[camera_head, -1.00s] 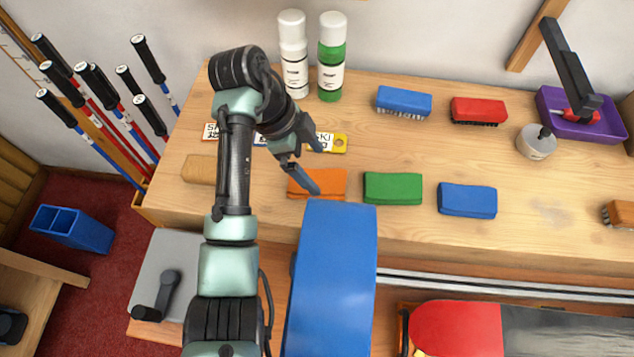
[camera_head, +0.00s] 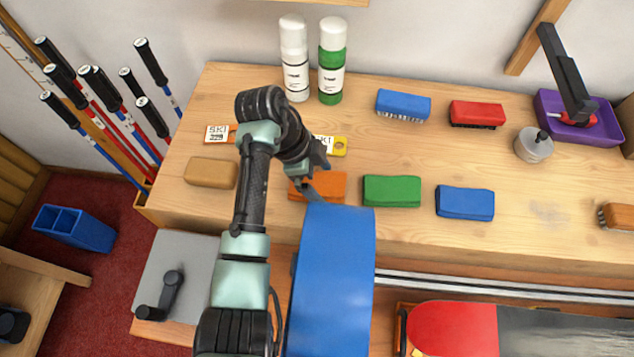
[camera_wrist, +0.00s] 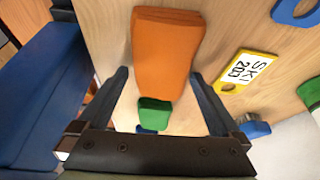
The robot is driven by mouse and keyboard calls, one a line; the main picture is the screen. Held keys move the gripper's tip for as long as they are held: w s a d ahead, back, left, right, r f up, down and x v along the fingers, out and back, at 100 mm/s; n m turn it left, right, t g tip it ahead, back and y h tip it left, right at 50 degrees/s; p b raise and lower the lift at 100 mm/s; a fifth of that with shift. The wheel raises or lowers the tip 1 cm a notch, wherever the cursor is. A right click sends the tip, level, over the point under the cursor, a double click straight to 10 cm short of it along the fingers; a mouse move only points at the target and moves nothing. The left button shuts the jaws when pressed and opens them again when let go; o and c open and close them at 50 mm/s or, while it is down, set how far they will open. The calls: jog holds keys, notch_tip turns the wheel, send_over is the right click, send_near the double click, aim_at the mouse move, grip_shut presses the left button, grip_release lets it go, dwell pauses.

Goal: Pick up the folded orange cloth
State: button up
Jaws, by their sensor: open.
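The folded orange cloth (camera_head: 328,187) lies on the wooden bench near its front edge, left of a green folded block. My gripper (camera_head: 311,188) is over the left part of the cloth in the head view, and the arm hides some of it. In the wrist view the orange cloth (camera_wrist: 167,45) shows in the space between my two spread fingers (camera_wrist: 160,76). The gripper is open and holds nothing. I cannot tell how high the fingertips are above the bench.
The green block (camera_head: 392,190) and a blue block (camera_head: 465,202) lie to the right, a tan block (camera_head: 211,172) to the left. A tall blue curved object (camera_head: 332,280) stands in front, close to the cloth. Tags (camera_head: 340,146) lie behind, and two bottles (camera_head: 331,62) stand farther back.

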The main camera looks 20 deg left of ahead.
aim_at(321, 183)
jog(key=shift+f, duration=0.2)
dwell(0.3)
jog(key=c, duration=1.1)
notch_tip(321, 183, up, 11)
jog(key=shift+f+p, duration=0.2)
jog(key=shift+p, duration=0.1)
